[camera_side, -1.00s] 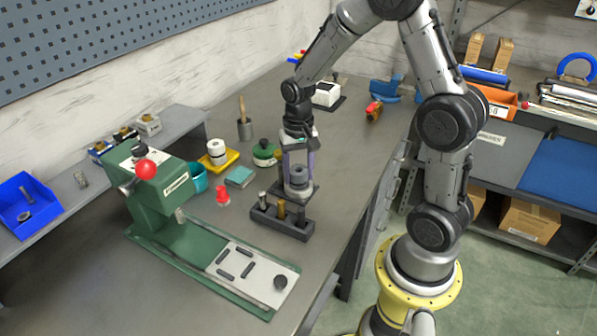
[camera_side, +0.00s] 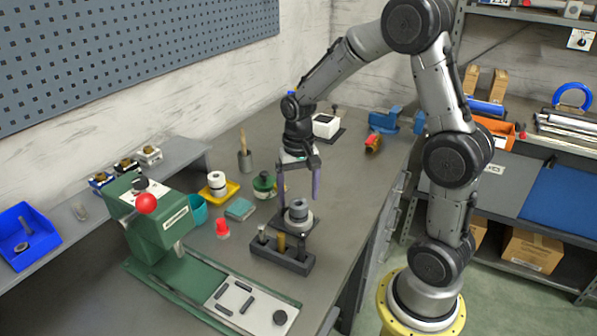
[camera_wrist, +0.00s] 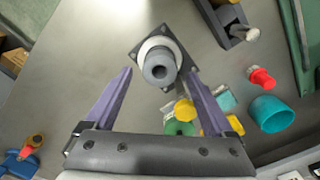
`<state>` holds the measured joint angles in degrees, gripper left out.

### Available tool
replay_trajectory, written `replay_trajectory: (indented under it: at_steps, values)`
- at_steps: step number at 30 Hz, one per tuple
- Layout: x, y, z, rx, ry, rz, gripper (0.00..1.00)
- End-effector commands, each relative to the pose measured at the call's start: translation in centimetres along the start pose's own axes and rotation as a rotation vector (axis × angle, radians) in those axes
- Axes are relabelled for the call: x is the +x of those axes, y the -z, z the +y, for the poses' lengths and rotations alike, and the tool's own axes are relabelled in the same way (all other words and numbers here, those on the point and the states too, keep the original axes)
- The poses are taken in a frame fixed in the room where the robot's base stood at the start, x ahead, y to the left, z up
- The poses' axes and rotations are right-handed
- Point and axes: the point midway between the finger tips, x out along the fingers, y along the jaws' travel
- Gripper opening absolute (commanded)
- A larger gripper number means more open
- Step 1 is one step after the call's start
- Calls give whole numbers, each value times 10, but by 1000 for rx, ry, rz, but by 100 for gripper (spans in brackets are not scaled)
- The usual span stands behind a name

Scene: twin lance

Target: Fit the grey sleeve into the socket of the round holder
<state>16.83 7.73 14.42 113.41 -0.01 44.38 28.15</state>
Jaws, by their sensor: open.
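The grey sleeve (camera_side: 299,205) stands upright in the middle of the pale grey round holder (camera_side: 301,224), which sits on a dark square plate on the bench. In the wrist view the sleeve (camera_wrist: 160,67) shows its open bore, with the holder's ring (camera_wrist: 148,47) around it. The socket itself is hidden by the sleeve, and I cannot tell how deep the sleeve sits. My gripper (camera_side: 299,196) is open and empty just above the sleeve. Its two purple fingers point down, apart from the sleeve; the wrist view shows the gripper (camera_wrist: 160,71) with one finger on each side.
A dark rack (camera_side: 282,255) with several upright pins stands just in front of the holder. A green press (camera_side: 160,225) is at the left. A red piece (camera_side: 222,229), a teal block (camera_side: 240,209) and a green round container (camera_side: 264,185) lie left of the holder.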

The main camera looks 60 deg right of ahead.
Motion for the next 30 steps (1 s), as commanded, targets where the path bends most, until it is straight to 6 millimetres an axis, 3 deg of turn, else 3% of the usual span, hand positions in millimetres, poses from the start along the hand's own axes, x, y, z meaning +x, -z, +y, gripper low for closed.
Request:
replay_trajectory:
  at_steps: [3,9,17,22,27,30]
  values:
    - [-28,1,-1,0,4,6,88]
    - [-63,0,0,0,2,3,88]
    - [-86,-4,0,-13,5,9,88]
    - [-112,-38,1,-141,44,84,88]
    - [-138,-99,11,-371,105,218,88]
    - [-144,-132,22,-504,137,296,88]
